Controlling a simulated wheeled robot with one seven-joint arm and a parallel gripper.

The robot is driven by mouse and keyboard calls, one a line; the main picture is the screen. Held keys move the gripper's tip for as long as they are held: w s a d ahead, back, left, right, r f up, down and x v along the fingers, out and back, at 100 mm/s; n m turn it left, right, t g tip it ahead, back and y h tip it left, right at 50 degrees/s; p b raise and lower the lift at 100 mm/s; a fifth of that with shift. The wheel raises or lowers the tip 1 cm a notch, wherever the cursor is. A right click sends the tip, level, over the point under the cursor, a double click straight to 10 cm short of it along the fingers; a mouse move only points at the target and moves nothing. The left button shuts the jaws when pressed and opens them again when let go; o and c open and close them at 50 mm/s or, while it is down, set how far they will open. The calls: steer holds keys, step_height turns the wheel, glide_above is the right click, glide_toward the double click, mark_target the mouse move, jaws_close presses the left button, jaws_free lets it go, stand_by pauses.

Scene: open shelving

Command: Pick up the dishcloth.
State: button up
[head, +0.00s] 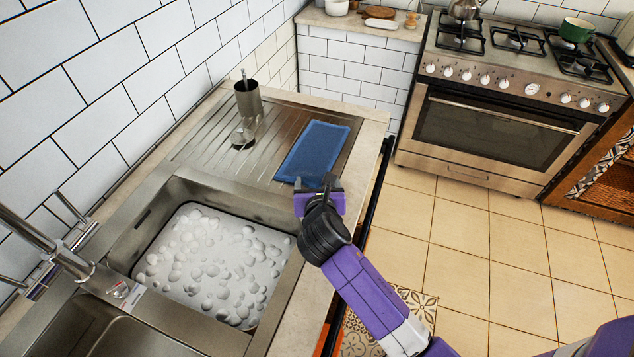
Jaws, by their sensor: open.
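The dishcloth (314,152) is a flat blue rectangle with a darker border. It lies on the right part of the ribbed metal drainboard (203,146), beside the counter edge. My gripper (318,187) is at the near end of the cloth in the head view, open with nothing seen between its fingers. The fingertips overlap the cloth's near edge in the picture; I cannot tell whether they touch it or hover above it.
A sink with foamy water (215,262) and a faucet (45,240) are nearer. The stove (505,110) stands across open tiled floor (455,230).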

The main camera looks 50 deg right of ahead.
steer(key=shift+w+d+f, duration=0.1)
steer(key=shift+d, duration=0.05)
steer(key=shift+f, duration=0.2)
jaws_close()
stand_by(0.3)
step_height(320, 180, up, 12)
steer(key=p, duration=1)
steer(key=shift+r, duration=0.25)
step_height(320, 180, up, 18)
